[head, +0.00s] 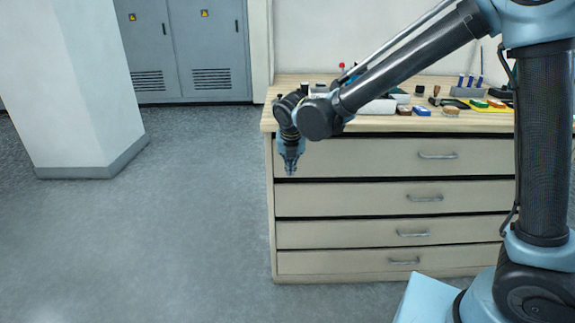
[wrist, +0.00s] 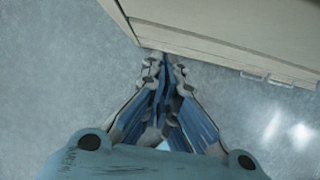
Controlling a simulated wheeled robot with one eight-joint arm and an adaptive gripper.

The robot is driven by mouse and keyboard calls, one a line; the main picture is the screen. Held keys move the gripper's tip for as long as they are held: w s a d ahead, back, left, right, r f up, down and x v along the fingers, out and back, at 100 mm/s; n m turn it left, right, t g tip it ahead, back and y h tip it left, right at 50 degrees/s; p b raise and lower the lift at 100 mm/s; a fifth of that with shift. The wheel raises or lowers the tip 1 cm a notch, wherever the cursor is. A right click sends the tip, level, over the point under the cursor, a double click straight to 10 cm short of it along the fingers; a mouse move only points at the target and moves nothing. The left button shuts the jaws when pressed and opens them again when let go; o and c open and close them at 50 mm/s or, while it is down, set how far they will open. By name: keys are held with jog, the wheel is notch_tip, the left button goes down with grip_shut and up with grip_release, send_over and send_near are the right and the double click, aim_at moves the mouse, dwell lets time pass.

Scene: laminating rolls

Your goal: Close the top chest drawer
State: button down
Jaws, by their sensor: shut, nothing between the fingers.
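The pale wooden chest (head: 271,215) stands right of centre in the head view, with several drawers stacked under its top. The top drawer (head: 370,158) has a grey bar handle (head: 438,156); a dark gap shows below its front. How far it stands out is hard to tell. My gripper (head: 291,171) points down, shut and empty, in front of the left end of the top drawer. In the wrist view my gripper's fingertips (wrist: 161,56) are together beside the edge of a chest front (wrist: 220,48). I cannot tell whether they touch it.
The chest's worktop (head: 480,121) carries blocks, small tools and bottles, under my forearm. A white pillar (head: 75,80) stands at left and grey metal cabinets (head: 185,50) at the back. The floor (head: 180,220) left of the chest is clear.

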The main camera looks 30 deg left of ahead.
jog(key=v, duration=0.9)
jog(key=shift+r, duration=0.15)
jog(key=w+d+r+m+h, duration=0.1)
jog(key=w+d+r+m, duration=0.1)
jog(key=w+d+m, duration=1.2)
jog(key=d+m, duration=0.2)
jog(key=d, duration=0.8)
jog(key=w+d+m, duration=0.3)
jog(key=d, duration=0.9)
jog(key=s+d+f+m+g+h, duration=0.1)
jog(key=s+d+f+m, duration=0.1)
jog(key=d+m, duration=0.45)
jog(key=s+d+f+m, duration=0.15)
jog(key=d+m, duration=0.25)
jog(key=d, duration=0.6)
jog(key=s+d+f+m, duration=0.8)
jog(key=s+d+m, duration=0.2)
jog(key=m, duration=0.3)
jog(key=shift+d, duration=0.3)
jog(key=shift+s+f, duration=0.1)
